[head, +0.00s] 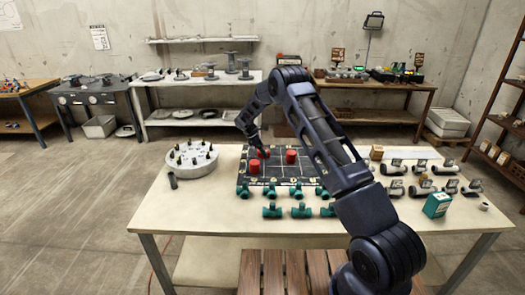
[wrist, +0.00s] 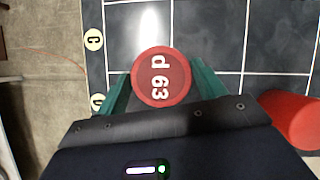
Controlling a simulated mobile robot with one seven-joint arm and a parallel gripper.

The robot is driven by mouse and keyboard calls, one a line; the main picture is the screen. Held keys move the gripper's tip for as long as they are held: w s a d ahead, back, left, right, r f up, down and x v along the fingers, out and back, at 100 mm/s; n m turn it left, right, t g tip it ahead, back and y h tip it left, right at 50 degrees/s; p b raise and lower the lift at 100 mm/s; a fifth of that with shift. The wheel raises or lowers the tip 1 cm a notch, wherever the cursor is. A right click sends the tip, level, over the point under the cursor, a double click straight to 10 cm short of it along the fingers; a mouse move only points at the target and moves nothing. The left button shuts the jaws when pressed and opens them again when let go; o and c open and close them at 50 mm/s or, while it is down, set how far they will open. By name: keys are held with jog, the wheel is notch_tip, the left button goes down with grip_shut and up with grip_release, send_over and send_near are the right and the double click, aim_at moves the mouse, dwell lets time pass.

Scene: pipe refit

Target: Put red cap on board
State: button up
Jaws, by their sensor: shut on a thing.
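My gripper (wrist: 161,92) is shut on a red cap (wrist: 161,76), with its green fingers on either side of it in the wrist view. The cap's round top faces the camera and reads "d 63". It is over the dark gridded board (wrist: 272,40); whether it touches the board I cannot tell. In the head view my gripper (head: 256,148) is at the board's far left part, and the held cap (head: 263,153) is partly hidden by it. Two other red caps stand on the board, one at the front left (head: 254,167) and one farther right (head: 291,157).
Green tee fittings (head: 272,211) line the board's front edge. A round grey tray (head: 190,161) with dark pegs stands left of the board. Grey pipe fittings (head: 420,186) and a green box (head: 437,205) are on the right. The white table's (head: 180,218) front left is clear.

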jog(key=o, duration=1)
jog(key=shift+c, duration=0.2)
jog(key=v, duration=1.2)
jog(key=shift+r, duration=0.2)
